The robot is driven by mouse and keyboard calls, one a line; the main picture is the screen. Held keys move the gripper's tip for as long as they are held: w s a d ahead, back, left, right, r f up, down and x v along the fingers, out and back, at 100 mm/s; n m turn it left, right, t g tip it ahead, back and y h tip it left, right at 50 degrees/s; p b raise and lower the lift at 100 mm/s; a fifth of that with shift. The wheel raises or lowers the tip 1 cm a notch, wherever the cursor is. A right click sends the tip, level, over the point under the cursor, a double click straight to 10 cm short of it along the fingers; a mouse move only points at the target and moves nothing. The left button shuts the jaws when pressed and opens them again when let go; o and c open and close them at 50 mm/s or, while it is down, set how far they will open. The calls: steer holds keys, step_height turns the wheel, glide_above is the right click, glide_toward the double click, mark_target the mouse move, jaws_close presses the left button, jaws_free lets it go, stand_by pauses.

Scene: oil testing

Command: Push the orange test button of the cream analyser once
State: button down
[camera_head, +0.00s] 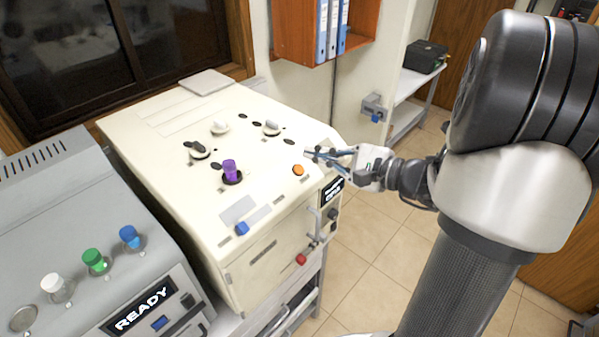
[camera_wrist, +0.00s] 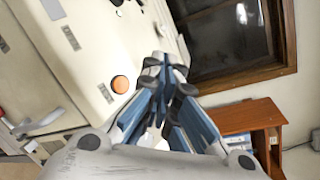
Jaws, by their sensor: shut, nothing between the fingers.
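The cream analyser (camera_head: 150,140) stands in the middle of the head view. Its round orange test button (camera_head: 298,170) is on the sloped top near the right front edge. In the wrist view the orange button (camera_wrist: 120,84) lies just left of the fingertips. My gripper (camera_head: 308,153) is shut and empty. It reaches in from the right, with its fingertips near the button and a little behind it in the head view. The tips appear apart from the button; their height over the panel is hard to tell.
A purple-capped vial (camera_head: 231,170) stands upright in the analyser's top, near several sockets. A grey machine (camera_head: 60,235) with coloured caps stands at left. Tiled floor (camera_head: 375,245) is clear at right.

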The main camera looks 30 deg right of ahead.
mark_target(299, 169)
steer(key=w+f+b, duration=0.1)
steer(key=f+b, duration=0.1)
steer(key=f, duration=0.1)
steer(key=w+a+f+b, duration=0.1)
steer(key=shift+w+f, duration=0.2)
steer(key=shift+w, duration=0.1)
steer(key=shift+w+f+b, duration=0.35)
steer(key=shift+b, duration=0.05)
steer(key=shift+f, duration=0.15)
stand_by(0.8)
steer(key=shift+w+a+f+b, duration=0.1)
steer(key=shift+w+f+b, duration=0.15)
steer(key=shift+b, duration=0.3)
steer(key=shift+w+a+f+b, duration=0.1)
steer(key=shift+w+f+b, duration=0.1)
steer(key=shift+f+b, duration=0.2)
stand_by(0.5)
steer(key=shift+r, duration=0.15)
steer(key=shift+s+r+p, duration=0.3)
steer(key=shift+s+r, duration=0.15)
steer(key=shift+r, duration=0.2)
